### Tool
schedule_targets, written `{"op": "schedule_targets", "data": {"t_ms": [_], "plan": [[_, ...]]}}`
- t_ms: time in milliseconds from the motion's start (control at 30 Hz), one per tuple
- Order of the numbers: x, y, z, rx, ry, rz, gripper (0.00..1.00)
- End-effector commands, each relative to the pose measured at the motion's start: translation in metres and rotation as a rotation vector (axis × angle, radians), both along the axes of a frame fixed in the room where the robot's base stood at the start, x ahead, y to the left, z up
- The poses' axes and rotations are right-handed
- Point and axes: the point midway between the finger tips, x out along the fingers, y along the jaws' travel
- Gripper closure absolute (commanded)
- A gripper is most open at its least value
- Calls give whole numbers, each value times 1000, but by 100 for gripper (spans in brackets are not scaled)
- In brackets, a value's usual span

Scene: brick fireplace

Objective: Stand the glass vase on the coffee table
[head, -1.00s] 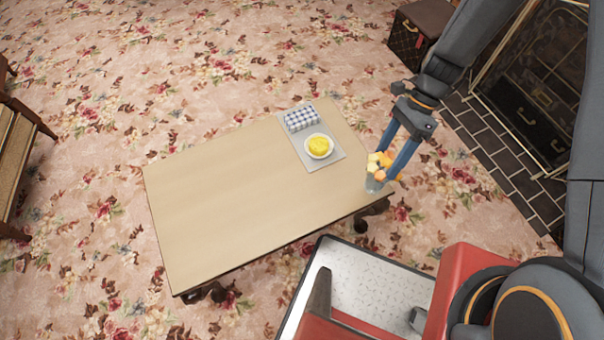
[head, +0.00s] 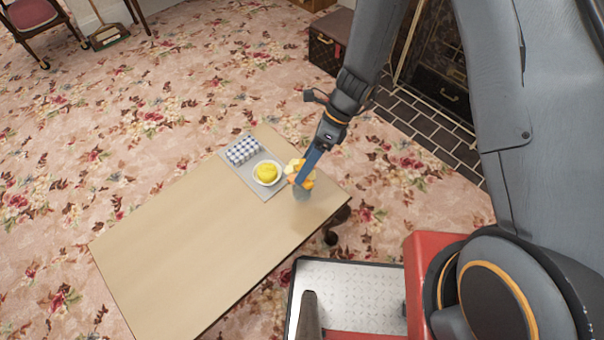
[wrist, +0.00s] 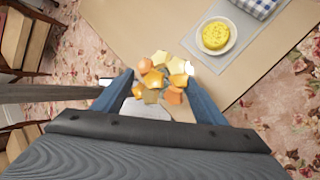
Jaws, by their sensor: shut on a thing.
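The glass vase (head: 301,193) is clear and holds yellow and orange flowers (head: 299,170). My gripper (head: 303,180) is shut on the vase, with its blue fingers coming down from the upper right. The vase looks upright over the right end of the coffee table (head: 190,240), a pale wooden top. I cannot tell whether its base touches the top. In the wrist view the flowers (wrist: 162,77) show between the blue fingers, and they hide most of the vase.
A grey mat (head: 262,188) on the table bears a white bowl of yellow food (head: 267,173) and a blue-and-white checked item (head: 242,150), just left of the vase. The table's left and middle are clear. A brown trunk (head: 328,42) and the fireplace (head: 440,75) lie beyond.

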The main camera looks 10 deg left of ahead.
Motion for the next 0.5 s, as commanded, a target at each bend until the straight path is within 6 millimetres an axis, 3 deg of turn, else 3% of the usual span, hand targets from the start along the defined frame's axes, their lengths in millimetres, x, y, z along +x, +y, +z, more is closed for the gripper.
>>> {"op": "schedule_targets", "data": {"t_ms": [500], "plan": [[0, 0, -51, 1, 0, 1, 84]]}}
